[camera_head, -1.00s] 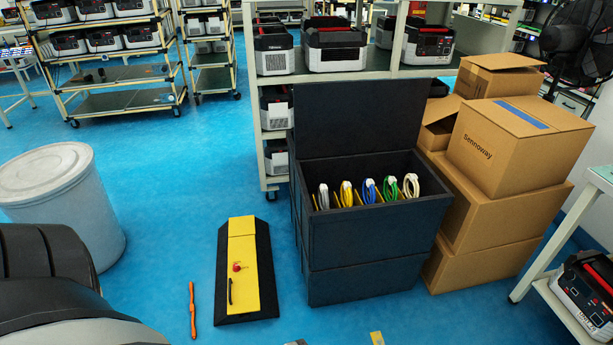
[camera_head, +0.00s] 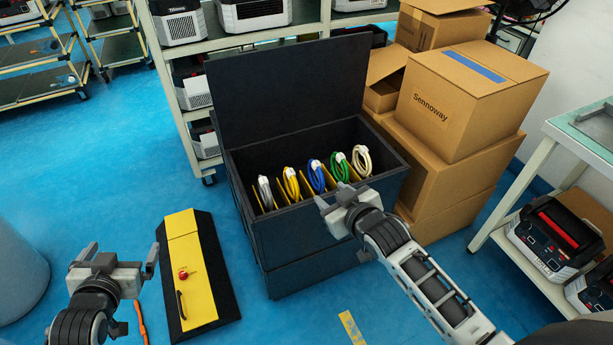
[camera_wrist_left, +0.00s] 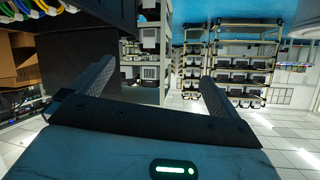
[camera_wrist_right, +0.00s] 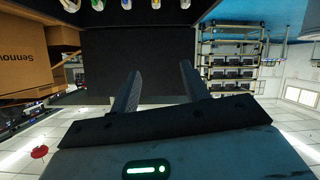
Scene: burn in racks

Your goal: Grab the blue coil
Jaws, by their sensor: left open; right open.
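The blue coil (camera_head: 316,177) stands upright in the open black box (camera_head: 300,232), between a yellow coil (camera_head: 291,184) and a green coil (camera_head: 340,168). A grey coil (camera_head: 265,192) and a white coil (camera_head: 362,160) are at the row's ends. My right gripper (camera_head: 338,200) is open and empty near the box's front rim, apart from the blue coil. In the right wrist view the blue coil (camera_wrist_right: 126,5) is cut off at the top edge. My left gripper (camera_head: 118,256) is open and empty, well left of the box.
Yellow dividers separate the coils. The box's raised lid (camera_head: 285,85) stands behind them. Stacked cardboard boxes (camera_head: 455,110) are close on the right. A black-and-yellow floor unit (camera_head: 190,275) with a red knob lies left of the box. A white-framed table (camera_head: 570,150) is at the right.

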